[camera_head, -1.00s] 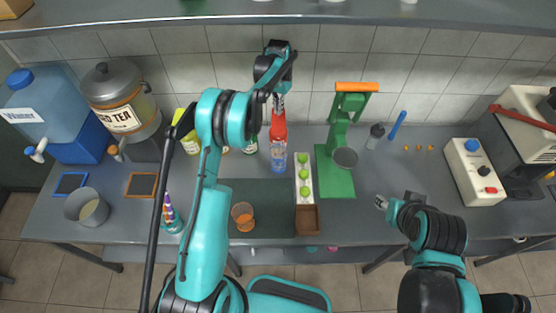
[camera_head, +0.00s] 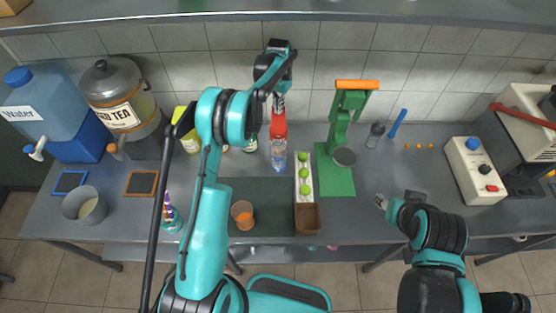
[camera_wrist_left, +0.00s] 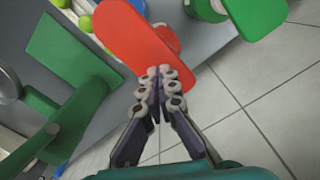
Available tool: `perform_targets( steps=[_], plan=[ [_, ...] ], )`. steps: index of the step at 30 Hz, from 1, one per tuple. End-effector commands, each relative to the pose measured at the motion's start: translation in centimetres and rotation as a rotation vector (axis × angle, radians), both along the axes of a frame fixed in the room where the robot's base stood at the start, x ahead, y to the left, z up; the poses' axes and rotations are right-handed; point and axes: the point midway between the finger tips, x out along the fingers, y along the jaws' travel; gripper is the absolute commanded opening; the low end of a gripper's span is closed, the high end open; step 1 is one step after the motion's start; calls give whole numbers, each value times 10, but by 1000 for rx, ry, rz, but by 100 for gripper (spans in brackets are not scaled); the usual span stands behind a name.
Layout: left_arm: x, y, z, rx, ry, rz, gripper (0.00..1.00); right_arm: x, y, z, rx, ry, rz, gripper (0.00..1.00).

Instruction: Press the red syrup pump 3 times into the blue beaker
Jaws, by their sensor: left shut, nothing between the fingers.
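The red syrup pump (camera_head: 278,129) stands toward the back of the counter, left of the green juicer. A clear bluish vessel (camera_head: 278,156) shows directly in front of it, apparently the blue beaker; its contents are unclear. My left gripper (camera_head: 279,107) is shut and empty, pointing down at the top of the pump. In the left wrist view the shut fingertips (camera_wrist_left: 158,76) are against or just above the red pump head (camera_wrist_left: 135,35); exact contact is unclear. My right gripper (camera_head: 381,202) hangs over the right part of the counter, away from the pump; its jaw state is too small to read.
A tray with green limes (camera_head: 316,214) and the green juicer (camera_head: 338,183) stand just right of the pump. A cup with orange contents (camera_head: 242,213) is in front, on a dark mat. Bottles stand behind my left arm. The counter around my right gripper is clear.

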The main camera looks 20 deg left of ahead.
Motion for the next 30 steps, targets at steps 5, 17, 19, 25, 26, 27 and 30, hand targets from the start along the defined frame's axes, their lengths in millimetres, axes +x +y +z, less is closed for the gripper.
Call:
perform_targets(
  steps=[5,17,19,25,26,27,30],
  plan=[
    [0,0,-8,0,0,0,0,0,0,-6,0,0,0,40],
    [0,0,-22,0,0,0,0,0,0,-16,0,0,0,40],
    [0,0,-24,0,0,0,0,0,0,-18,0,0,0,40],
    [0,0,-31,0,0,0,0,0,0,-23,0,0,0,40],
    [0,0,-32,0,0,0,0,0,0,-24,0,0,0,40],
    [0,0,-34,0,0,0,0,0,0,-25,0,0,0,40],
    [0,0,-37,0,0,0,0,0,0,-28,0,0,0,40]
  ],
)
